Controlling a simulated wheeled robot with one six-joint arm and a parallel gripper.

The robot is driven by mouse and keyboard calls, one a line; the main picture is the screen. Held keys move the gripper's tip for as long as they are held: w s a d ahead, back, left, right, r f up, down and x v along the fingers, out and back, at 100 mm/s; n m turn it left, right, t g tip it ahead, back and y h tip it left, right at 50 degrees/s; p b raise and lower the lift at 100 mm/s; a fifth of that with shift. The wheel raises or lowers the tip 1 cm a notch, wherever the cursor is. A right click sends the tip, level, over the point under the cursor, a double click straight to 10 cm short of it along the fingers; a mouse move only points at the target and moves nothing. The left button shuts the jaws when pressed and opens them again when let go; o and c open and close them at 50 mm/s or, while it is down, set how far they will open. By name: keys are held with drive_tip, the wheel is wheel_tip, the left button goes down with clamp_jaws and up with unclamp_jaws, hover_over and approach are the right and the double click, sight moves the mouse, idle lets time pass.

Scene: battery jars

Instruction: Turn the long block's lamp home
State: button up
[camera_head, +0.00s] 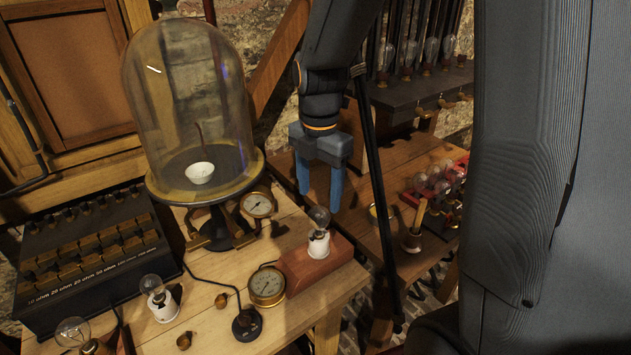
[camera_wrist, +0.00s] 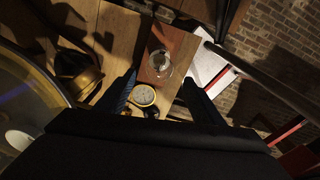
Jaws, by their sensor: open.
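The long block (camera_head: 296,277) is a reddish wooden block near the table's right edge. A white lamp holder (camera_head: 318,246) stands on it with a clear glass lamp (camera_head: 319,216) in it. The lamp looks roughly upright; I cannot tell how far it is screwed in. My gripper (camera_head: 320,188) points down with its blue fingers apart and empty, above the lamp in the picture and clear of it. In the wrist view the lamp (camera_wrist: 161,63) lies between and beyond the open fingers (camera_wrist: 160,80), over the long block (camera_wrist: 178,50).
A glass bell jar (camera_head: 180,110) stands left of my gripper. Brass gauges (camera_head: 267,286) sit near the block. Another lamp (camera_head: 152,285) in a white holder and a black resistance box (camera_head: 90,250) stand left. A bench with a red lamp rack (camera_head: 440,190) is at right.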

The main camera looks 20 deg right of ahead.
sight(319, 219)
drive_tip(key=shift+w+f+b, duration=0.25)
drive_tip(key=shift+f+b, duration=0.15)
drive_tip(key=shift+s+f, duration=0.15)
drive_tip(key=shift+f, duration=0.3)
drive_tip(key=shift+f+p, duration=0.8)
drive_tip(key=shift+f, duration=2.75)
drive_tip(key=shift+d, duration=0.1)
drive_tip(key=c, duration=1.2)
drive_tip(key=m+p, duration=0.1)
drive_tip(key=m, duration=0.3)
drive_tip(key=shift+r+p, duration=0.1)
drive_tip(key=shift+p, duration=0.2)
drive_tip(key=shift+m+p, duration=0.3)
drive_tip(key=shift+m, duration=0.9)
